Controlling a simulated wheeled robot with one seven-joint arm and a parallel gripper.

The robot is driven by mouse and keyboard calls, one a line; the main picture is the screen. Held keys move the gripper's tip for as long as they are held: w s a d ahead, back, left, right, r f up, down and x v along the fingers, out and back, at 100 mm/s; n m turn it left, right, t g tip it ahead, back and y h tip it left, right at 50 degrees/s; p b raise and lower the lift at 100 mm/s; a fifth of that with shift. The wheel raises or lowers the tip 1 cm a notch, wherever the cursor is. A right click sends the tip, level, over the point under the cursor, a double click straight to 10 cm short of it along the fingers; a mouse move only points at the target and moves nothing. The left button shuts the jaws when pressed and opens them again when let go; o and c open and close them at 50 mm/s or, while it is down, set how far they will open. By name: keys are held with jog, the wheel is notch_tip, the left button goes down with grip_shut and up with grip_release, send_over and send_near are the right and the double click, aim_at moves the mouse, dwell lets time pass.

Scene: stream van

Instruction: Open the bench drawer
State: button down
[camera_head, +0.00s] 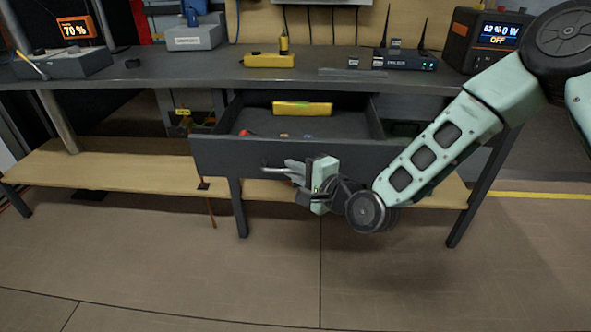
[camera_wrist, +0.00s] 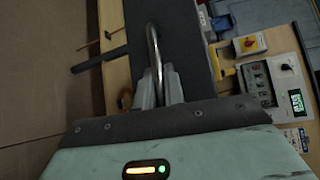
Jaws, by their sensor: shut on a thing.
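The bench drawer (camera_head: 222,160) is dark grey and stands pulled out from under the bench top, so its inside shows. A yellow box-shaped thing (camera_head: 302,108) and a few small items lie in it. The drawer's bar handle (camera_head: 272,169) is on its front. My gripper (camera_head: 296,172) is at the handle, in front of the drawer. In the wrist view the metal handle (camera_wrist: 152,45) runs between the two fingers of my gripper (camera_wrist: 158,85), which are shut on it. Part of the handle is hidden behind my gripper in the head view.
The bench top (camera_head: 200,72) carries a yellow power strip (camera_head: 268,61), a router with antennas (camera_head: 405,60) and a power unit (camera_head: 485,40). A wooden lower shelf (camera_head: 120,165) runs below the drawer. The floor in front is clear.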

jog(key=c, duration=1.8)
grip_release()
jog(key=shift+o, duration=0.2)
jog(key=p+v, duration=0.9)
jog(key=v, duration=0.8)
jog(key=shift+s, duration=0.15)
jog(key=shift+d, duration=0.15)
